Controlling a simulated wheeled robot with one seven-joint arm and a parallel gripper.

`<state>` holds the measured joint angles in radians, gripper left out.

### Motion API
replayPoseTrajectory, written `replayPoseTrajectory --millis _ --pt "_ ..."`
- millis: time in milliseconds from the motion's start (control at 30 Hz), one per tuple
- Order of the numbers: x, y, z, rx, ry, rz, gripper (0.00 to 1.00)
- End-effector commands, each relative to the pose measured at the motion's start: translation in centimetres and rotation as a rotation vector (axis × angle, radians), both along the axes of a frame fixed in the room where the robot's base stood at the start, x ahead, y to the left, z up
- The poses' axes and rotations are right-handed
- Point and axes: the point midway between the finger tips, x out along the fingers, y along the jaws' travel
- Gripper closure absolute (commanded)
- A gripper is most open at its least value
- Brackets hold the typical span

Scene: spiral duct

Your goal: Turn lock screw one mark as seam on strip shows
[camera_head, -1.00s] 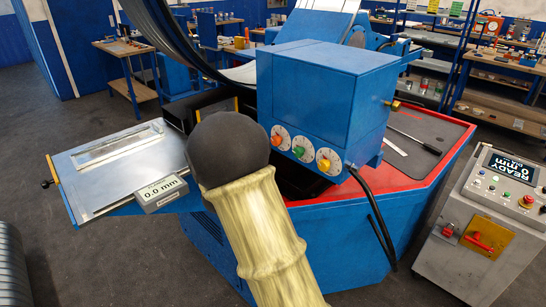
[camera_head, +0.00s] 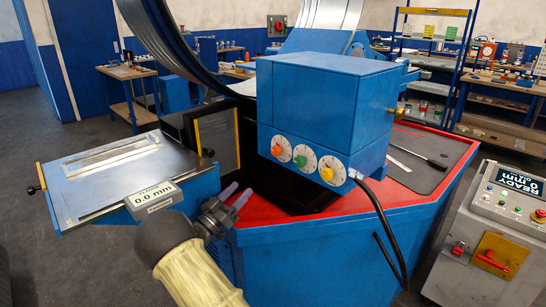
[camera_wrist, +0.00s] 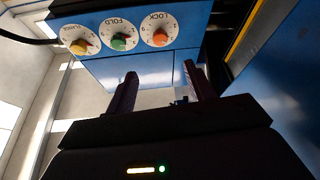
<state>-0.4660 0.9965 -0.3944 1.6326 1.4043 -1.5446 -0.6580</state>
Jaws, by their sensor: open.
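The blue box (camera_head: 325,105) carries three round dials on its front. The dial with the orange knob (camera_head: 277,150) is leftmost; in the wrist view its plate reads LOCK (camera_wrist: 160,37). The green knob (camera_head: 300,160) is marked FOLD, and the yellow knob (camera_head: 326,173) is at the right. My gripper (camera_head: 236,194) is in front of and below the dials, apart from them, with fingers pointing toward the machine. In the wrist view the gripper (camera_wrist: 160,73) is open and empty. A metal strip (camera_head: 112,155) lies on the left table; its seam is too small to read.
A black cable (camera_head: 382,215) hangs from the box's right. A screwdriver (camera_head: 428,158) lies on the dark mat. A console (camera_head: 490,235) reading READY stands right. A dark opening lies below the dials.

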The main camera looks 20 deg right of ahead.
Motion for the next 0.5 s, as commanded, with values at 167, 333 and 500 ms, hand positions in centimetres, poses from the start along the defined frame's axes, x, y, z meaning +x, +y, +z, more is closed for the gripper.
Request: replayPoseTrajectory --millis 167,333,500 --pt "0.6 -1.4 0.7 0.0 0.0 -0.001 0.47" --pt "1.6 -3.9 1.8 0.0 -0.002 -0.002 0.47" --pt "2.7 -6.4 2.9 0.001 0.0 -0.002 0.47"
